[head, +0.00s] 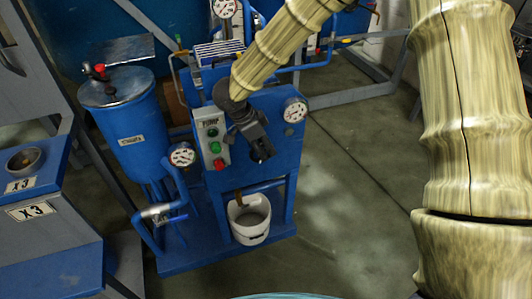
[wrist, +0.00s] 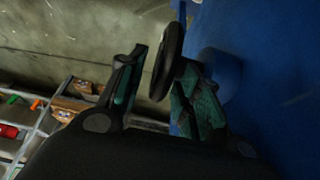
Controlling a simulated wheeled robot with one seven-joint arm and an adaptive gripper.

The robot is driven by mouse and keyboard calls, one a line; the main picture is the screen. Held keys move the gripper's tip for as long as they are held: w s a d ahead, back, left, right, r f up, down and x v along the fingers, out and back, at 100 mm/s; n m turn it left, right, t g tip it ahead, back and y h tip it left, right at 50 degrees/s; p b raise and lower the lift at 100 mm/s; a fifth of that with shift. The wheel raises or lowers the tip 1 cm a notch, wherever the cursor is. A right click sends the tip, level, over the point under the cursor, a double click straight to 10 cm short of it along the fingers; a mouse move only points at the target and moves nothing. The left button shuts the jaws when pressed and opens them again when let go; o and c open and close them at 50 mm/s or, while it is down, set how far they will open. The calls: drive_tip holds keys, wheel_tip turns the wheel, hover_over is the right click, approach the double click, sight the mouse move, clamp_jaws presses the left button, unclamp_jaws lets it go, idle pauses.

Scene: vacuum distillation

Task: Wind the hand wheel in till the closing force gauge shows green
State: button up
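The hand wheel (wrist: 168,62) shows in the wrist view as a dark ring seen nearly edge-on, on a blue hub beside the blue panel. My gripper (wrist: 155,75) is open, with one finger to the left of the wheel and the other at its right side. A gap shows between the left finger and the rim; I cannot tell whether the right finger touches it. In the head view my gripper (head: 259,148) is in front of the blue pump unit and largely hides the wheel. A round gauge (head: 295,110) sits on the panel at the right; its reading is too small to tell.
A control box (head: 213,140) with green and red buttons is left of my gripper. More gauges are at the lower left (head: 182,154) and top (head: 224,8). A white bucket (head: 249,218) stands below, a blue tank (head: 130,125) left. Floor at right is clear.

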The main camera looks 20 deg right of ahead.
sight(270, 157)
drive_tip(key=shift+x, duration=1.5)
clamp_jaws()
